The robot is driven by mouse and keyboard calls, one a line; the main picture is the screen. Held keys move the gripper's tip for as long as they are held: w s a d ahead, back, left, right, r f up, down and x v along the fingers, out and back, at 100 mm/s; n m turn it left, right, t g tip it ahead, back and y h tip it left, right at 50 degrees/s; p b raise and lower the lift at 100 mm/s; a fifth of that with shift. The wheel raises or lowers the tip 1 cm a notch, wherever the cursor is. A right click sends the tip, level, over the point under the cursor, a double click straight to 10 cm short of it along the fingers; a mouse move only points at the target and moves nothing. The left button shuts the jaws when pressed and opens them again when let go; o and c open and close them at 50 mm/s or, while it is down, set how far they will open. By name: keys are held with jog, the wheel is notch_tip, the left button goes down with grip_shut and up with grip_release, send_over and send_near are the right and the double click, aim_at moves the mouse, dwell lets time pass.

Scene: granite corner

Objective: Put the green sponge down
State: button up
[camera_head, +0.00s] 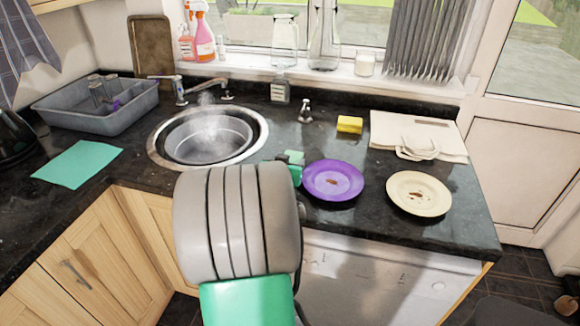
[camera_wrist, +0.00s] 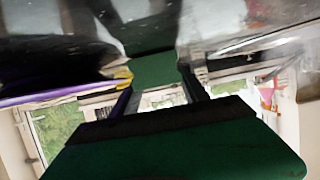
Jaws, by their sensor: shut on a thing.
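The green sponge (camera_head: 293,157) shows as a small pale green patch just beyond my gripper (camera_head: 296,168), left of the purple plate (camera_head: 332,181). In the wrist view the sponge (camera_wrist: 154,71) is a green block between the two dark fingers of my gripper (camera_wrist: 156,85). My gripper is shut on it. The sponge is close to the dark counter (camera_head: 330,235); I cannot tell whether it touches. My arm hides part of the gripper in the head view.
The sink (camera_head: 208,138) with a steaming basin is to the left. A cream plate (camera_head: 419,193), a yellow sponge (camera_head: 349,124) and folded cloths (camera_head: 418,135) lie right. A soap bottle (camera_head: 280,90) stands behind.

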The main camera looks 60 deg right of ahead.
jog(key=shift+f, duration=0.1)
jog(key=o, duration=1)
jog(key=shift+o, duration=0.2)
